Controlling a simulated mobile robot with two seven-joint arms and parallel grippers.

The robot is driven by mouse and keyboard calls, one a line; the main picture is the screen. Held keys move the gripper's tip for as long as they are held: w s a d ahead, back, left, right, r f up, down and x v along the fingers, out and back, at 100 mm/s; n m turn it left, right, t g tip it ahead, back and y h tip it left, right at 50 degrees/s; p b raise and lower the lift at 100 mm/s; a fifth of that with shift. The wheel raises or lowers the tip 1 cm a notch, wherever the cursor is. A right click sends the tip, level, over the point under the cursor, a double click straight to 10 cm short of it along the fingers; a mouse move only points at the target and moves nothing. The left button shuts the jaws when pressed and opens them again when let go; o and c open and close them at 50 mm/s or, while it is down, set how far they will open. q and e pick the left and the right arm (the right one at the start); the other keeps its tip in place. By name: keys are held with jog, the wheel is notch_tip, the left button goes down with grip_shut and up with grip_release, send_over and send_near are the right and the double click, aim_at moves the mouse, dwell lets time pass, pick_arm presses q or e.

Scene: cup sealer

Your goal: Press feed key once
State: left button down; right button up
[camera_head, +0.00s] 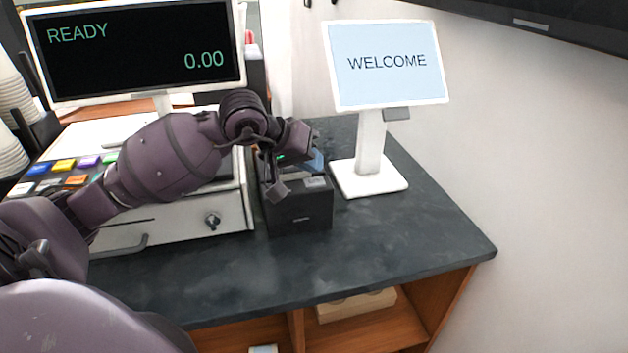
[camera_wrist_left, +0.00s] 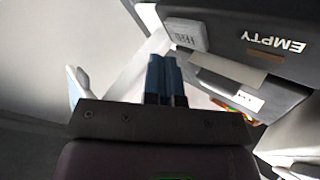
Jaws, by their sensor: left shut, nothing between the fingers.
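The feed key (camera_wrist_left: 184,35) is a light grey raised button with small lettering on the black printer (camera_wrist_left: 240,22) in the wrist view. In the head view the printer (camera_head: 300,212) is a dark box on the counter, and the key (camera_head: 315,182) shows as a small grey patch on it. My left gripper (camera_head: 316,160) is over the printer. Its blue fingers (camera_wrist_left: 165,62) are shut together and empty, with their tips close beside the key. I cannot tell whether they touch it. My right gripper is out of view.
A white-stand screen reading WELCOME (camera_head: 387,65) stands right of the printer. A register drawer (camera_head: 180,222) and a READY display (camera_head: 135,50) are at the left. The printer bears an EMPTY label (camera_wrist_left: 275,41). The counter's front right (camera_head: 400,235) is clear.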

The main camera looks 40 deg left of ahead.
aim_at(312, 180)
pick_arm(q)
jog(key=shift+r, duration=0.8)
notch_tip(312, 180, up, 2)
jog(key=shift+p, duration=0.4)
jog(key=shift+r, duration=0.55)
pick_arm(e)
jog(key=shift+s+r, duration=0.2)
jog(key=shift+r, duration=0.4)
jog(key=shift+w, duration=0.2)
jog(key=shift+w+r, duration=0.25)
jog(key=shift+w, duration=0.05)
pick_arm(q)
jog(key=shift+s, duration=0.1)
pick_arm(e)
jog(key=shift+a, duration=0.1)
